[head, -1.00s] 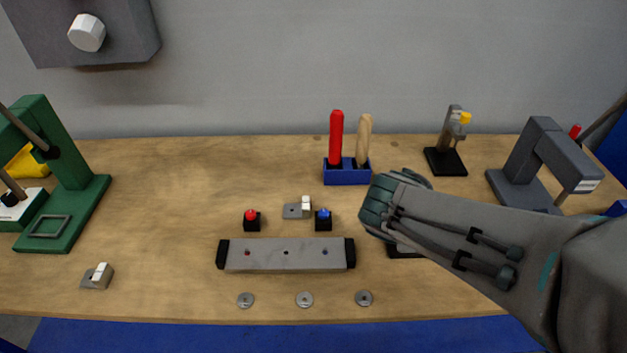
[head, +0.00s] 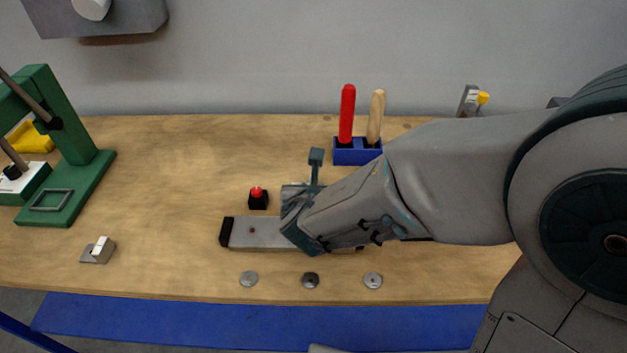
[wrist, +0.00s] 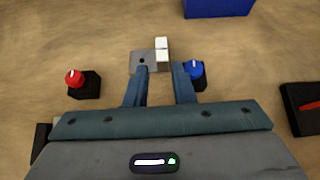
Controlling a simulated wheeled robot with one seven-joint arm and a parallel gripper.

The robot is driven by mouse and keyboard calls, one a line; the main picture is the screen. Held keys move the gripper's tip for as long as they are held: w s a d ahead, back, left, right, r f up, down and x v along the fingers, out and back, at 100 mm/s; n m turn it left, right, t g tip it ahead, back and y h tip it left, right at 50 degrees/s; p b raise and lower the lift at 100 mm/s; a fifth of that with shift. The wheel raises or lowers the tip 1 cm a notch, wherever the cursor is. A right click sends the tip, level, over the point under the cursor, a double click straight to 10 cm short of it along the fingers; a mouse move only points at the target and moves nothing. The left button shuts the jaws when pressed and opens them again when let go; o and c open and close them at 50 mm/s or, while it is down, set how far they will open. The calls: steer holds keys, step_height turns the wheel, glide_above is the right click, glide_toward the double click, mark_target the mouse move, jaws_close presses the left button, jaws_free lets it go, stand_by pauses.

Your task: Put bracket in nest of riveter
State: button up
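A small bracket, a grey plate with a hole and a white upright block, lies on the table just ahead of my fingertips in the wrist view (wrist: 142,57). My arm hides it in the head view. My gripper (wrist: 160,72) is open and empty, pointing at the bracket; its tips are close to the plate's near edge. It also shows in the head view (head: 312,172). A second similar bracket (head: 97,251) lies at the left front. A green lever press (head: 72,165) stands at the left, with a square frame (head: 50,200) on its base; I cannot tell whether this is the riveter.
A red-topped black block (wrist: 79,83) is left of the gripper and a blue-topped one (wrist: 194,74) close to its right finger. A grey bar (head: 262,233) lies under my arm. A blue holder (head: 352,152) with two handles stands behind. Washers (head: 249,279) lie in front.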

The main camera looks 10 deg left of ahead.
steer(key=shift+x, duration=1.6)
steer(key=shift+d+x, duration=0.2)
steer(key=shift+x, duration=2.35)
steer(key=shift+f, duration=0.15)
steer(key=shift+s, duration=0.1)
steer(key=shift+c, duration=0.3)
jaws_close()
